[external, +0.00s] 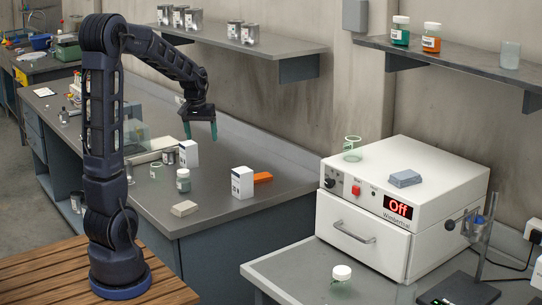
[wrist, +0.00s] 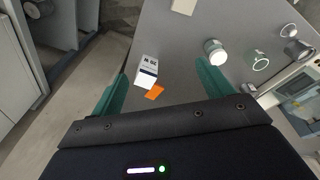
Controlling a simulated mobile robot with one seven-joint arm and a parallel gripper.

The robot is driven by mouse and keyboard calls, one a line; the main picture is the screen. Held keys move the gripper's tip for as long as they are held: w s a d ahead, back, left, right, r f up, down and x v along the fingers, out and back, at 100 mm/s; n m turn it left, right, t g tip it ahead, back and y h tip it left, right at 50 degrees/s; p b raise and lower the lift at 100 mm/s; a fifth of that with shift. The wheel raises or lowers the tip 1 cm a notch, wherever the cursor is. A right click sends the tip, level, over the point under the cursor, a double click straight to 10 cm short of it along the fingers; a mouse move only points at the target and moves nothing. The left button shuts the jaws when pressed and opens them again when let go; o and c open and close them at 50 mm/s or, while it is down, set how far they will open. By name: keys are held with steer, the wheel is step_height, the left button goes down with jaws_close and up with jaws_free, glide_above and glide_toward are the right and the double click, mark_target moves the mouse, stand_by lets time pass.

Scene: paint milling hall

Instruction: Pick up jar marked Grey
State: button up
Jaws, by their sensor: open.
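No label reading Grey is legible in either view. A small jar with a white lid and grey-green body (external: 183,181) stands upright on the long bench. A white-lidded jar, probably the same one, shows in the wrist view (wrist: 214,52), just beyond the right fingertip. Another white-lidded jar (external: 341,276), clear-looking, stands on the front right table. Jars with green (external: 400,32) and orange (external: 431,39) contents stand on the right wall shelf. My gripper (external: 200,132) is open and empty above the long bench, its green fingers spread; it also shows in the wrist view (wrist: 162,73).
White cartons (external: 242,182) (external: 189,155), an orange block (external: 263,178) and a beige block (external: 184,208) are on the bench. A glass beaker (external: 155,171) and metal can (external: 169,157) are nearby. A white oven (external: 400,210) stands right. The bench's front right corner is clear.

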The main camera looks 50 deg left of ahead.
steer(key=w+a+f+n, duration=0.25)
steer(key=a+f, duration=0.45)
steer(key=a, duration=0.4)
steer(key=n+g, duration=0.2)
glide_toward(184, 179)
steer(key=a, duration=0.2)
steer(key=shift+w+a+f+m, duration=0.2)
steer(key=shift+w+a+m, duration=0.05)
steer(key=shift+a, duration=0.05)
step_height(184, 179, down, 5)
steer(key=shift+r, duration=0.2)
steer(key=shift+w+f, duration=0.1)
steer(key=shift+f, duration=3.05)
steer(key=c, duration=1.1)
steer(key=shift+r, duration=0.15)
steer(key=shift+c, duration=0.2)
